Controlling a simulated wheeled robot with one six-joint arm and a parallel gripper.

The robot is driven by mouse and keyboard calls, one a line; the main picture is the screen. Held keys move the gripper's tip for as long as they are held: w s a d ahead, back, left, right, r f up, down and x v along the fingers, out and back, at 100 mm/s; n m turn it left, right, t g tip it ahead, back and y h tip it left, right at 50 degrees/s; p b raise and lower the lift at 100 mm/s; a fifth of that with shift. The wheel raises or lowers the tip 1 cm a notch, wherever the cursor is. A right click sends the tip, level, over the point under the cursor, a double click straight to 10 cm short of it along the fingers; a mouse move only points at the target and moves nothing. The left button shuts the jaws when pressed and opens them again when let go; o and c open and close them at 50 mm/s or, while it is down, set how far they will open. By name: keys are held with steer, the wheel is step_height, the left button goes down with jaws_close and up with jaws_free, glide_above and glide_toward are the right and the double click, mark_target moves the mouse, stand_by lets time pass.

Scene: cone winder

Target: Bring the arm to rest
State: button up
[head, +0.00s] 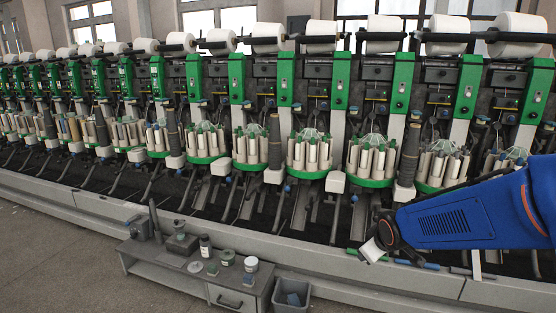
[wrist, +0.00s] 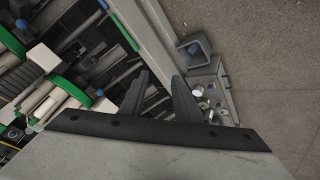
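My blue arm (head: 465,218) reaches in from the right edge in the head view, low in front of the cone winder (head: 300,150). Its dark wrist and a pale end piece are at the lower right of the machine, over its front ledge. The fingers are hard to make out there. In the wrist view my gripper (wrist: 160,76) shows two dark fingers standing apart. I see nothing held between them. The machine's ledge and the floor show beyond the fingers.
A grey low bench (head: 237,285) with cans, a jar and tools stands before the machine, left of my gripper. A grey bin (head: 291,296) is beside it and also shows in the wrist view (wrist: 193,47). Open floor (head: 60,265) lies at the lower left.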

steer(key=s+r+m+g, duration=0.1)
steer(key=s+r+m, duration=0.2)
steer(key=s, duration=1.1)
steer(key=s+d+r+m+g, duration=0.1)
steer(key=s+r+m, duration=0.2)
steer(key=s, duration=1.1)
steer(key=shift+s+d+m+g, duration=0.3)
steer(key=shift+m+g, duration=0.1)
